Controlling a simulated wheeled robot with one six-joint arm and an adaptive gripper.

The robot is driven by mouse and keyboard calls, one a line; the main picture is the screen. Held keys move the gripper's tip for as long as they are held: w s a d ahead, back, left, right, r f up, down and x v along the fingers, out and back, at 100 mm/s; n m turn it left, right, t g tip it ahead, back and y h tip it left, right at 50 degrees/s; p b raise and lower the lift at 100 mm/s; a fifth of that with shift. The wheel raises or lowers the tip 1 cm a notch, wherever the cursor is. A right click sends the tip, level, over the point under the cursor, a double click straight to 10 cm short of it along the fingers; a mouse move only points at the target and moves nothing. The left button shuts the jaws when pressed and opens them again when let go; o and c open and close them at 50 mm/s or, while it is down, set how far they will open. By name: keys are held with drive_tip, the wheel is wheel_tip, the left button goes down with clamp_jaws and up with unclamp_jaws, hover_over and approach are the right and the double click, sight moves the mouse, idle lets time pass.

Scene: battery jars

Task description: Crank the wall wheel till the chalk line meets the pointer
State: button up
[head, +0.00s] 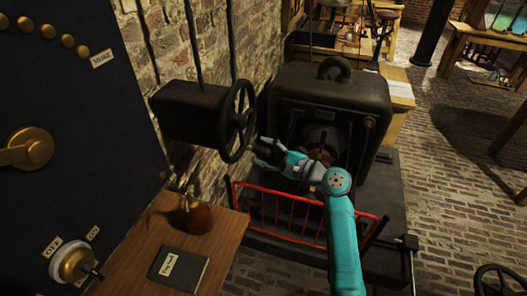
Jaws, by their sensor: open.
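The wall wheel (239,121) is a dark spoked handwheel on the right side of a black box (188,110) fixed to the brick wall, seen nearly edge-on in the head view. My gripper (260,153) is open, just right of the wheel's lower rim, with its dark fingers pointing left towards it. I cannot tell whether a finger touches the rim. Nothing shows between the fingers. The chalk line and the pointer cannot be made out in this view.
A large black machine (332,95) stands behind my arm, with a red railing (287,197) in front. A wooden table (212,256) at lower left holds a dark book (180,268) and a round reddish object (198,217). The brick floor at right is mostly clear.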

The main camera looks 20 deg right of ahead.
drive_tip(key=shift+w+a, duration=0.15)
drive_tip(key=shift+w, duration=0.05)
clamp_jaws()
idle(0.3)
